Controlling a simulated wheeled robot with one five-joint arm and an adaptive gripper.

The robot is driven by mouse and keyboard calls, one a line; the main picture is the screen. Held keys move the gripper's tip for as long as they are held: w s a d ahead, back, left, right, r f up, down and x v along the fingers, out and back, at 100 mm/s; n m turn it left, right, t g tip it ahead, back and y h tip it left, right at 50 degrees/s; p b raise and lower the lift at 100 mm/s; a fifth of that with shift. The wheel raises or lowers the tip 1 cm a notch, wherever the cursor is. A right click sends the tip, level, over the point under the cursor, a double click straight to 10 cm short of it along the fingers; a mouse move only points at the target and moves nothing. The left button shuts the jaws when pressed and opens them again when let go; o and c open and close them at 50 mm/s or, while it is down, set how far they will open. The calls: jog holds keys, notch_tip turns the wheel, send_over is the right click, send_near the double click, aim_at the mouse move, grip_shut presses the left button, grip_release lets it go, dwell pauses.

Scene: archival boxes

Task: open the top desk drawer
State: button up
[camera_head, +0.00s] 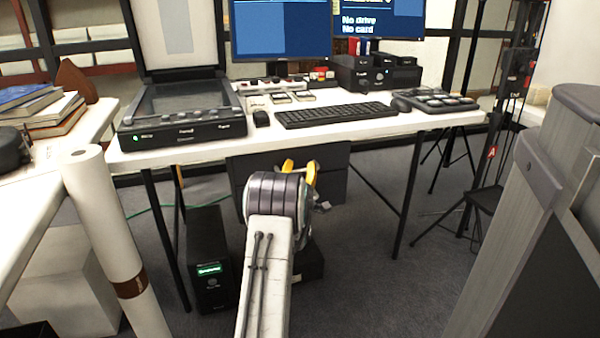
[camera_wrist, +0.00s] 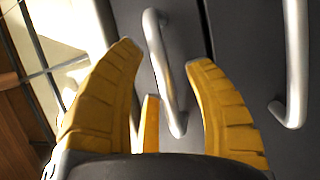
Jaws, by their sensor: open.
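The dark drawer unit (camera_head: 331,168) hangs under the white desk (camera_head: 340,128). In the head view my arm covers much of its front, and no handle can be made out. My gripper (camera_head: 299,168) is in front of it with its yellow fingers toward it. In the wrist view two dark drawer fronts show, each with a pale bar handle. My open gripper (camera_wrist: 166,62) has its fingers on either side of the left handle (camera_wrist: 159,62). Contact cannot be told. The other handle (camera_wrist: 295,65) is to the right, outside the fingers.
A black power unit (camera_head: 208,262) stands on the floor left of my arm. Thin desk legs (camera_head: 408,195) stand on both sides. A white roll (camera_head: 100,225) leans at the left. A scanner (camera_head: 182,108), keyboard (camera_head: 335,114) and monitors are on the desk. A grey cabinet-like body (camera_head: 525,220) blocks the right.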

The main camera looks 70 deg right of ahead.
jog(key=shift+w+d, duration=0.1)
jog(key=shift+d, duration=0.1)
jog(key=shift+c, duration=0.2)
grip_shut()
dwell(0.4)
